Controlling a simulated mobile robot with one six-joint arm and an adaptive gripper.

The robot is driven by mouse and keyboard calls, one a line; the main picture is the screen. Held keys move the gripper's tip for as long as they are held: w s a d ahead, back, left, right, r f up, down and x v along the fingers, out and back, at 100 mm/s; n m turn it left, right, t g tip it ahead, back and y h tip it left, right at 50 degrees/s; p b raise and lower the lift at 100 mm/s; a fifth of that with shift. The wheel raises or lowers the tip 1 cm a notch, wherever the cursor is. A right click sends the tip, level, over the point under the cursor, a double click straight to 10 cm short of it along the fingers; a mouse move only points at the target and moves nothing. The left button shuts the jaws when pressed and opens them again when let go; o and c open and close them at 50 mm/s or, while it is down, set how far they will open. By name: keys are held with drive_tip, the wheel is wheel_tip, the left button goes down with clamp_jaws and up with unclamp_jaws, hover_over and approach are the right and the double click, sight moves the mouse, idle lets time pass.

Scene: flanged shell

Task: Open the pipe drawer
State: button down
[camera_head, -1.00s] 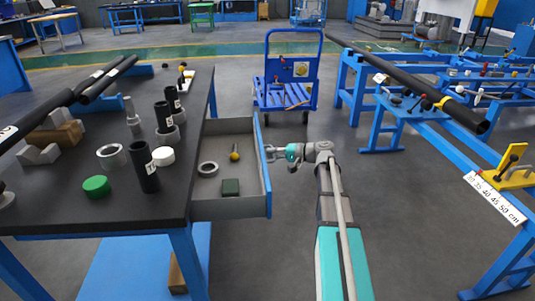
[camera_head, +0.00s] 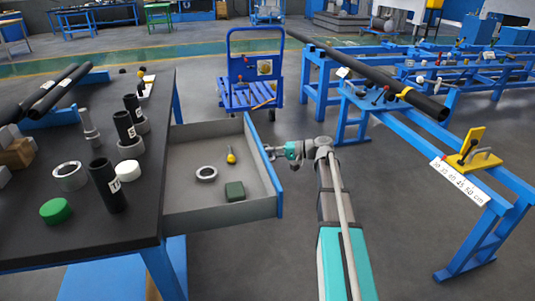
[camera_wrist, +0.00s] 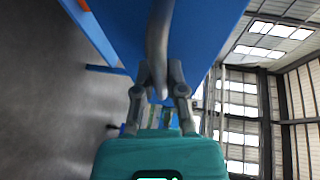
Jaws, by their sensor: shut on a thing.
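The pipe drawer (camera_head: 222,214) is pulled out from the right side of the dark-topped workbench (camera_head: 140,232). Its grey inside shows a grey ring (camera_head: 206,173), a dark green block (camera_head: 235,191) and a small yellow-ended item (camera_head: 231,157). My gripper (camera_head: 270,152) is at the outer side of the blue drawer front (camera_head: 262,165). In the wrist view, my gripper (camera_wrist: 161,92) has its fingers closed around the grey bar handle (camera_wrist: 159,45) on the blue front. The exact contact at the fingertips is small and partly hidden.
Black pipes (camera_head: 66,88), a green cap (camera_head: 56,211) and upright black tubes (camera_head: 107,186) stand or lie on the bench. A blue trolley (camera_head: 250,95) stands behind. A blue pipe rack (camera_head: 400,120) is at the right, with open floor between it and my arm.

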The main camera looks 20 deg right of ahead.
drive_tip(key=shift+w+r, duration=0.1)
drive_tip(key=shift+w, duration=0.1)
drive_tip(key=c, duration=0.7)
unclamp_jaws()
drive_tip(key=shift+a, duration=0.15)
drive_tip(key=shift+s, duration=0.1)
drive_tip(key=shift+s, duration=0.2)
